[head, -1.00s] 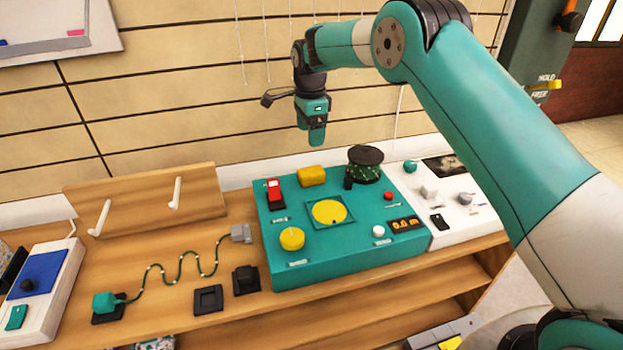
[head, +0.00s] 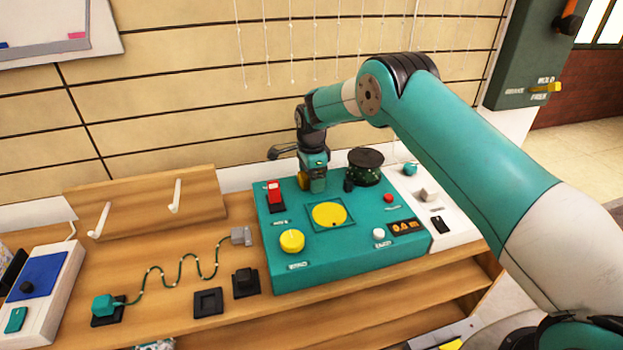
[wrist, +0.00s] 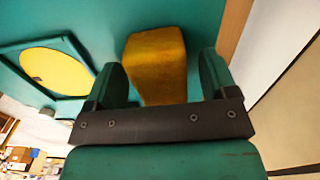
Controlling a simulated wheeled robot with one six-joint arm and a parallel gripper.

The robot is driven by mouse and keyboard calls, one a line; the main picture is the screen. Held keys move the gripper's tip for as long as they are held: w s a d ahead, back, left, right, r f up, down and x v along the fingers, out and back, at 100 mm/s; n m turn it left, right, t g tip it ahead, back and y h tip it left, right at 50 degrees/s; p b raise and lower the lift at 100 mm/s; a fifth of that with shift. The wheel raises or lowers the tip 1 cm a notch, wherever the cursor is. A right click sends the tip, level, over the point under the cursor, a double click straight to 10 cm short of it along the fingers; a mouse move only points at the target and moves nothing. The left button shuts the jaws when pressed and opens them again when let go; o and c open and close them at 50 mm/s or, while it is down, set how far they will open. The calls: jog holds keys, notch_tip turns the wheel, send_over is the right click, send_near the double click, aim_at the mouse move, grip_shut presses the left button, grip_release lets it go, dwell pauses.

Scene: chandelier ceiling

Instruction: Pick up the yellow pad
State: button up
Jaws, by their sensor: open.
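The yellow pad (wrist: 157,60) is a block lying on the teal panel at its back edge. In the head view only a strip of the pad (head: 304,182) shows, the rest hidden behind my gripper (head: 317,188). In the wrist view my gripper (wrist: 162,80) is open, with the pad between its two teal fingers. A gap shows on each side of the pad, wider on the right. The pad's lower end is hidden by the gripper's dark crossbar.
The teal panel (head: 285,265) carries a round yellow disc (head: 328,214), a red switch (head: 275,193), a yellow knob (head: 292,240) and a dark spool (head: 366,165) close to the right of my gripper. The tiled wall stands behind.

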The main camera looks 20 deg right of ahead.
jog(key=c, duration=1)
notch_tip(320, 180, up, 20)
jog(key=shift+p, duration=0.35)
